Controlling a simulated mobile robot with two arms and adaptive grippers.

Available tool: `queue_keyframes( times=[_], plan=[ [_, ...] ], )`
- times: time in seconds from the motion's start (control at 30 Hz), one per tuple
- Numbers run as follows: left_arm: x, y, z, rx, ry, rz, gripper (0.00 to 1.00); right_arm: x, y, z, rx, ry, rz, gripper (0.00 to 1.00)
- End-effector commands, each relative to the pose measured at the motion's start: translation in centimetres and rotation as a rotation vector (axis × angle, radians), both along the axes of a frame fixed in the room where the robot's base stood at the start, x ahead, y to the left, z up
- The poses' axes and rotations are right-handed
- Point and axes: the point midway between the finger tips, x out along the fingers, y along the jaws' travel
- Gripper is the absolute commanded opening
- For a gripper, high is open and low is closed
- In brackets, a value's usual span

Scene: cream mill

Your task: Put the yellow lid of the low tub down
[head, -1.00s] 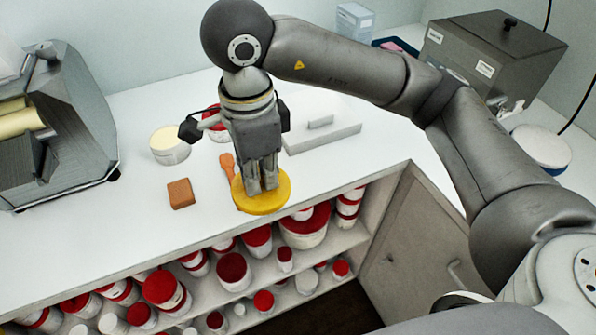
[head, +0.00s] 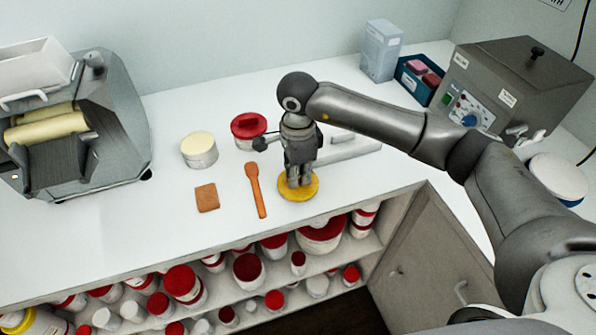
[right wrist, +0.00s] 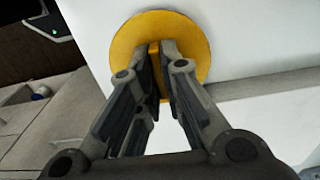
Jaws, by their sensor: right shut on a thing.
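The yellow lid (head: 299,195) is a flat round disc at the front edge of the white counter, right of the wooden spatula. My right gripper (head: 298,183) points down from above it. In the right wrist view the fingers (right wrist: 158,75) are shut on the raised grip in the middle of the lid (right wrist: 190,28). The lid is level and at or just above the counter; I cannot tell if it touches. A low white tub (head: 200,158) with a cream top stands behind, to the left, apparently lidless. My left gripper is not in view.
The spatula (head: 255,190) and a brown block (head: 207,197) lie left of the lid. A roller mill (head: 75,130) is at left, a grey machine (head: 510,85) at right. Shelves of tubs are below.

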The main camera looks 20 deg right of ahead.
Motion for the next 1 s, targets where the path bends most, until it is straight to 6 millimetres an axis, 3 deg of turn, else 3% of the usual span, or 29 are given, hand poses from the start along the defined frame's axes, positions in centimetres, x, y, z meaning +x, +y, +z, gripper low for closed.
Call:
queue_keyframes(
  times=[0.1, 0.5, 0.53, 0.67, 1.0],
  plan=[
    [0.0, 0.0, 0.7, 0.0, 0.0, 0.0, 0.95, 0.0, 0.0, -0.7, 0.0, 0.0, 0.0, 0.0],
    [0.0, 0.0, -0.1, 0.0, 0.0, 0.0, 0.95, 0.0, 0.0, -1.4, 0.0, -0.001, 0.0, 0.0],
    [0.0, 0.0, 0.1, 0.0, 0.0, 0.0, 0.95, 0.0, 0.0, -1.2, 0.0, -0.001, 0.0, 0.12],
    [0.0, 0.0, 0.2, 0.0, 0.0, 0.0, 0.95, 0.0, 0.0, -1.2, 0.0, -0.001, 0.0, 0.29],
    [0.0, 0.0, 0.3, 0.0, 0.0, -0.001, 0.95, 0.0, 0.0, -1.1, 0.0, 0.001, 0.0, 0.3]
  ],
)
